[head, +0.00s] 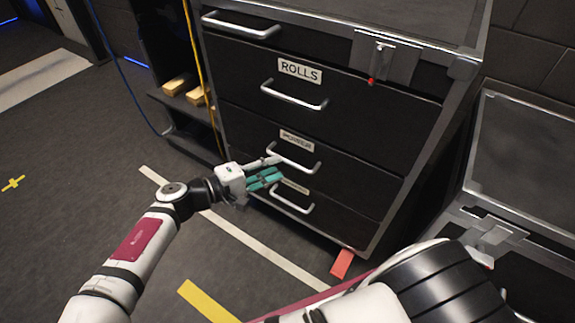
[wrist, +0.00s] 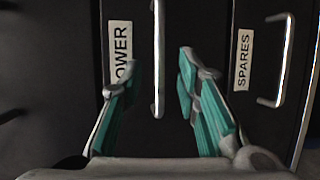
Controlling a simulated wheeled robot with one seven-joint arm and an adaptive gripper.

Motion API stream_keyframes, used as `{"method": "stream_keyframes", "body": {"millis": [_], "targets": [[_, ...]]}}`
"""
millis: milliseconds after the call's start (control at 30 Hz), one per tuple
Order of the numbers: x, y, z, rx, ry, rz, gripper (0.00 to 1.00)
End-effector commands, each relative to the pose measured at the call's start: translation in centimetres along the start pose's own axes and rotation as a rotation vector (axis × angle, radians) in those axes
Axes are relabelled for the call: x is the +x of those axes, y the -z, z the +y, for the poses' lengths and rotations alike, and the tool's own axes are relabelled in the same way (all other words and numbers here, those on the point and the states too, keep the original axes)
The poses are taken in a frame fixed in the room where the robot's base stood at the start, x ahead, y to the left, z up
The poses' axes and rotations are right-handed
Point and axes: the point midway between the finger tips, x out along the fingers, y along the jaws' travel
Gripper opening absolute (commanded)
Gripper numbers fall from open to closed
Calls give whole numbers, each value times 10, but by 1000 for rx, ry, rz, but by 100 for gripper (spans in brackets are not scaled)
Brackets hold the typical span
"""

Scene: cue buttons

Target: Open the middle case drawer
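The dark case (head: 345,120) has several stacked drawers with silver bar handles. The POWER drawer (head: 355,172) looks shut; its label also shows in the wrist view. Its handle (head: 300,164) appears between my fingers in the wrist view (wrist: 158,45). My gripper (head: 276,170) is open, its teal fingers on either side of that handle and apart from it in the picture. I cannot tell whether the handle lies within finger depth. The ROLLS drawer (head: 350,105) above and the SPARES drawer (wrist: 240,60) below look shut.
A red-tipped latch (head: 372,80) hangs at the case's upper right. A second case (head: 525,150) stands on the right. An orange-red wedge (head: 342,263) lies by the case's lower corner. A shelf (head: 180,95) with yellow blocks is at the left. Floor in front is mostly clear.

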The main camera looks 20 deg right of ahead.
Motion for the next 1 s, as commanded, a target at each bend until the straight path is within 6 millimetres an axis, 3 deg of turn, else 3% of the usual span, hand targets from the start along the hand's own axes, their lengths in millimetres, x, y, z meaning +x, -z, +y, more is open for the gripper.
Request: {"method": "stream_keyframes", "body": {"millis": [100, 300, 700, 733, 867, 1000], "targets": [[22, -1, -2, 2, -1, -4, 30], [45, 0, -1, 0, 0, -1, 30], [53, 0, 0, 1, 1, 0, 30], [53, 0, 0, 1, 1, 0, 28], [52, 0, 0, 0, 1, 0, 0], [52, 0, 0, 0, 1, 0, 0]]}}
